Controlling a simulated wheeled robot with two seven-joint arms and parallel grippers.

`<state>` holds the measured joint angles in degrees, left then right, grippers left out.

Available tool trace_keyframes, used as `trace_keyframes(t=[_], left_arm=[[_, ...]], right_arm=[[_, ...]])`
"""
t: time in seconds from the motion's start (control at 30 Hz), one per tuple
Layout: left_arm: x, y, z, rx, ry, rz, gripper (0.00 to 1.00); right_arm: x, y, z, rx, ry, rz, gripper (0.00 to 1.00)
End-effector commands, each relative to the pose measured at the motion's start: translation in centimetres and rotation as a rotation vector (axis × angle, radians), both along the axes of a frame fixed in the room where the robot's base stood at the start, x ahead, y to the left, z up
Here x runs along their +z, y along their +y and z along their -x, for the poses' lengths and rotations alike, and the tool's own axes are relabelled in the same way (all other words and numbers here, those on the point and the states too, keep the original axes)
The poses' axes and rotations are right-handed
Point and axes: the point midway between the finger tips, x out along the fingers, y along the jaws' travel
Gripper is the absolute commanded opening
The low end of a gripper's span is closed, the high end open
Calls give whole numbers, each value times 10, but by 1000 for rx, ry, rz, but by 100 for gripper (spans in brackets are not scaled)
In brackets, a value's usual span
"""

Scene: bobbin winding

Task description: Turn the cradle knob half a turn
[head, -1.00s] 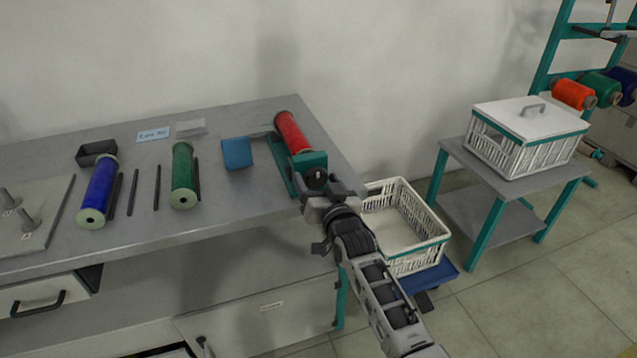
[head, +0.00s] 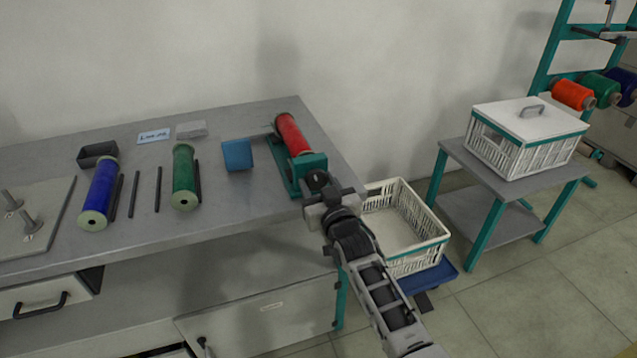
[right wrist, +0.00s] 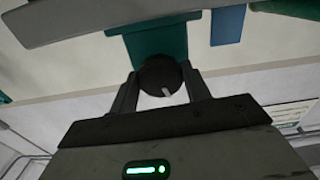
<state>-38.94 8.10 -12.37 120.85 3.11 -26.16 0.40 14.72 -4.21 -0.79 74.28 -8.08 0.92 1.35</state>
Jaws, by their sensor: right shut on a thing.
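The green cradle (head: 283,175) stands at the right end of the workbench with a red bobbin (head: 292,135) lying in it. Its black round knob (right wrist: 160,76) faces the front, with a pale mark at its lower right in the right wrist view. My right gripper (right wrist: 158,88) is shut on the knob, one finger on each side. In the head view the right gripper (head: 322,190) partly covers the knob at the cradle's front end. My left gripper is not in view.
A blue bobbin (head: 99,194), a green bobbin (head: 185,178), several dark rods and a blue block (head: 237,155) lie on the workbench (head: 230,210). An open white crate (head: 440,240) stands right of my arm. A lidded crate (head: 525,150) sits on a side table.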

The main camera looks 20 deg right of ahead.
Motion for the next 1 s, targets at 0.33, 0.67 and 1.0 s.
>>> trace_keyframes(t=[0.33,0.67,1.0], left_arm=[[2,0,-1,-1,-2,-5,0],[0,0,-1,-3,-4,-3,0],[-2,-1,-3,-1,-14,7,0]], right_arm=[[0,-1,0,0,-10,331,25],[-1,-1,0,0,-21,645,25],[-1,-2,0,0,-33,969,25]])
